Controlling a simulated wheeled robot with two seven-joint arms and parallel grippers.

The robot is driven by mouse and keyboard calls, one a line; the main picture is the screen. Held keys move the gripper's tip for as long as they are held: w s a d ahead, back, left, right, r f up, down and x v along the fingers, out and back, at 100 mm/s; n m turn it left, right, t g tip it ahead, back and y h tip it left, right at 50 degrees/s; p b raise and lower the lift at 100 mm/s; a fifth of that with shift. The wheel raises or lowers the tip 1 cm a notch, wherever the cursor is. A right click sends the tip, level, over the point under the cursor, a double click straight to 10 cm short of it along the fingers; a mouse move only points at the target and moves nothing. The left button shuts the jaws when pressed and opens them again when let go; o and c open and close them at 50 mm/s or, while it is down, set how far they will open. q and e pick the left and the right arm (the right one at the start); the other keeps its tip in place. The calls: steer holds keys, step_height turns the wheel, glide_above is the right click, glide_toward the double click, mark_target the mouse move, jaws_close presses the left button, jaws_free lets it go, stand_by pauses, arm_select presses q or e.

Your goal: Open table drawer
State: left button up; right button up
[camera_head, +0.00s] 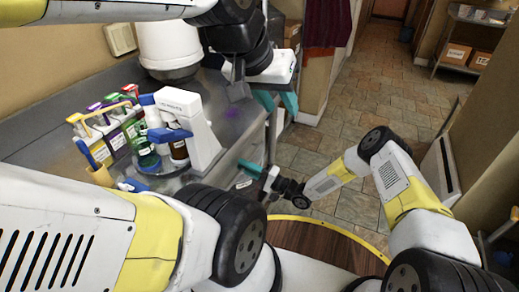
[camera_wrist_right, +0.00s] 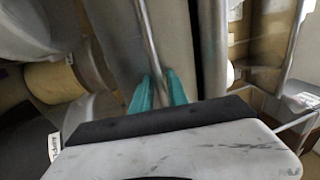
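The grey metal table (camera_head: 228,150) stands at the left in the head view, with its front edge toward the aisle. A thin metal bar handle (camera_wrist_right: 147,35) runs along a grey drawer front (camera_wrist_right: 121,35) in the right wrist view. My right gripper (camera_wrist_right: 158,90) is at this handle, its teal fingers close on both sides of the bar, and appears shut on it. In the head view my right gripper (camera_head: 252,170) is low at the table's front edge. My left gripper (camera_head: 277,101) is open and empty by the table's far end. I cannot tell how far the drawer stands out.
The tiled floor (camera_head: 345,120) of the aisle is clear. A shelf with cardboard boxes (camera_head: 456,53) stands at the far right.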

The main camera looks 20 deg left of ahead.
jaws_close()
steer(key=shift+f, duration=0.1)
stand_by(1.2)
